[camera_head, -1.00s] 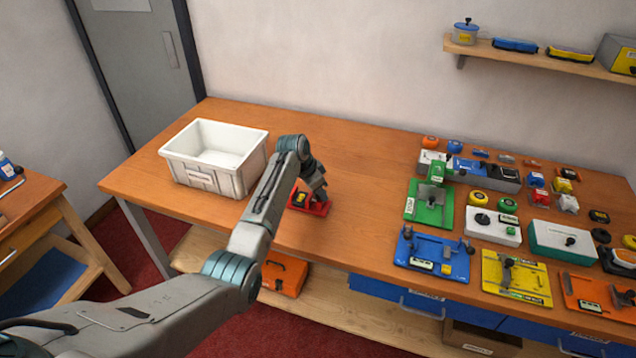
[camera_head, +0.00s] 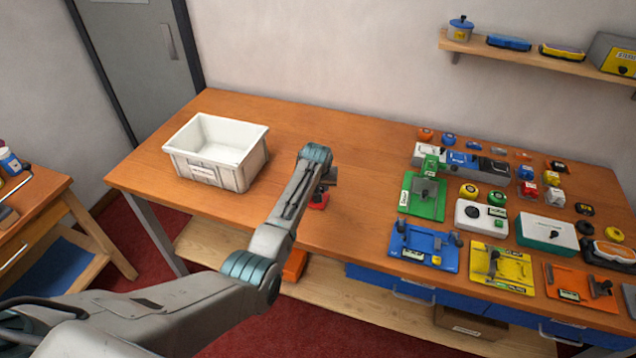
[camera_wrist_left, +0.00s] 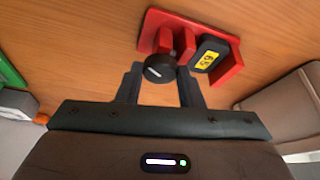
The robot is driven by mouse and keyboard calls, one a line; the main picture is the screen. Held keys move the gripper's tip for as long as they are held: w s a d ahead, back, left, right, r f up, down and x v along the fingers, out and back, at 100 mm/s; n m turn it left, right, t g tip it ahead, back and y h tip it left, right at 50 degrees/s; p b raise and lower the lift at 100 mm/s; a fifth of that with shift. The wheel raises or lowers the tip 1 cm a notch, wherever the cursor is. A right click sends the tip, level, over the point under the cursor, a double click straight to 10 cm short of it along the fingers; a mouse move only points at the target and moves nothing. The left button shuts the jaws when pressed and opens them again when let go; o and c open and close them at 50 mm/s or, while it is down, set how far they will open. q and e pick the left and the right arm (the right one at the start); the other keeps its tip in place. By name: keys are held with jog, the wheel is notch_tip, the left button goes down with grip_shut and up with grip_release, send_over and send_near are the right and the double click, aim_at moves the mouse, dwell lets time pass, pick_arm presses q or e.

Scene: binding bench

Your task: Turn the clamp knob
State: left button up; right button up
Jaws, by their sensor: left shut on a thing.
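The red clamp (camera_wrist_left: 222,70) sits on the wooden bench in the left wrist view, with a black round knob (camera_wrist_left: 158,68) on its front and a yellow-and-black readout (camera_wrist_left: 208,55) beside it. My left gripper (camera_wrist_left: 158,80) is shut on the knob, one finger on each side of it; a white line marks the knob's face. In the head view the red clamp (camera_head: 319,204) shows only in part, mostly hidden behind my left gripper (camera_head: 322,190) and forearm. My right gripper is not in view.
A white bin (camera_head: 215,155) stands on the bench left of my arm. Several coloured devices fill the right side, including a green plate (camera_head: 423,198) and a blue plate (camera_head: 425,247). The bench between clamp and plates is clear. A shelf (camera_head: 530,57) hangs at upper right.

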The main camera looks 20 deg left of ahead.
pick_arm(q)
jog(key=n, duration=0.1)
jog(key=n+y, duration=0.1)
jog(key=n, duration=0.1)
jog(key=shift+w+d+n+b, duration=0.15)
jog(key=shift+n+b, duration=0.15)
jog(key=shift+b, duration=0.1)
jog(key=shift+n+g+y+b, duration=0.4)
jog(key=shift+n+y, duration=0.1)
jog(key=shift+n, duration=0.9)
jog(key=o, duration=1)
jog(key=shift+c, duration=0.2)
jog(key=shift+d+r, duration=0.1)
